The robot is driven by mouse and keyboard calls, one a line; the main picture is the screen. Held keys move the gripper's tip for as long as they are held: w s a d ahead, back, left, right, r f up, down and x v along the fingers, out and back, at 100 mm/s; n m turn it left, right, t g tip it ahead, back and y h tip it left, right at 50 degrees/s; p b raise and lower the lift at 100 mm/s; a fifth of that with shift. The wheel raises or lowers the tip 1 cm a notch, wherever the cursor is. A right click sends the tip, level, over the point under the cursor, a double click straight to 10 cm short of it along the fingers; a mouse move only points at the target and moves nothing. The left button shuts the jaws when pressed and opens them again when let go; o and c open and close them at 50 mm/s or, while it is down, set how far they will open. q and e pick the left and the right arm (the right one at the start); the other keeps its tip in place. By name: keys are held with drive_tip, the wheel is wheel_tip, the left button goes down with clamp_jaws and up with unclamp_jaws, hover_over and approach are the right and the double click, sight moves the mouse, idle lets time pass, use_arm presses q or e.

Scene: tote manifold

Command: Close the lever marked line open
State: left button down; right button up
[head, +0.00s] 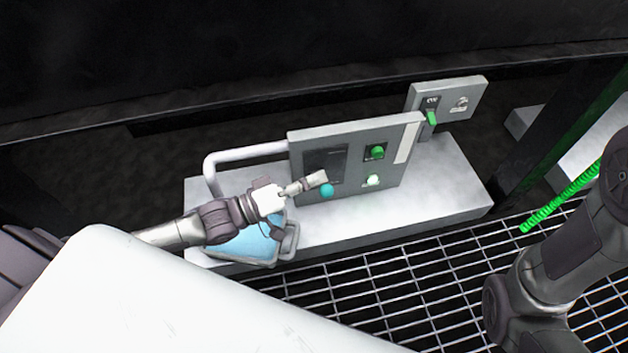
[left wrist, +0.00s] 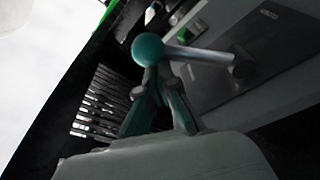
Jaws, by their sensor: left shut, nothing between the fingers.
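A lever with a teal ball knob (head: 327,191) stands out from the front of the grey panel (head: 405,150). In the left wrist view the teal knob (left wrist: 148,48) sits at the end of a silver rod (left wrist: 200,56) that runs to a pivot on the panel. My left gripper (head: 318,179) is shut and empty, with its fingertips right beside the knob. In the left wrist view the fingertips (left wrist: 152,78) are just below the knob; I cannot tell whether they touch it. No lever marking is readable. My right arm shows at the right, its gripper out of view.
The panel carries a green button (head: 377,151) and a white button (head: 373,181). A smaller panel (head: 460,103) with a green switch (head: 432,118) stands behind. A blue tote (head: 245,246) sits under my left arm. A grey tube (head: 245,153) bends beside the panel. Grating lies in front.

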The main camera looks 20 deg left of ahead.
use_arm(q)
drive_tip(key=shift+s+m, duration=0.1)
drive_tip(key=shift+m, duration=0.2)
drive_tip(key=shift+s+d+f+m+g+h+p, duration=0.15)
drive_tip(key=shift+s+d+f+m+h, duration=0.15)
drive_tip(key=shift+f+m, duration=0.85)
drive_tip(key=shift+s+d+f+m+g+h+p, duration=0.15)
drive_tip(key=shift+s+f+m+h, duration=0.35)
drive_tip(key=shift+m, duration=1.3)
drive_tip(key=shift+s+d+f+m+g+h+p, duration=0.1)
drive_tip(key=shift+s+d+f+m+h+p, duration=0.15)
drive_tip(key=shift+f+m, duration=0.9)
drive_tip(key=shift+r+m, duration=0.3)
drive_tip(key=shift+r, duration=0.05)
drive_tip(key=shift+s, duration=0.1)
drive_tip(key=v, duration=0.7)
drive_tip(key=shift+a, duration=0.2)
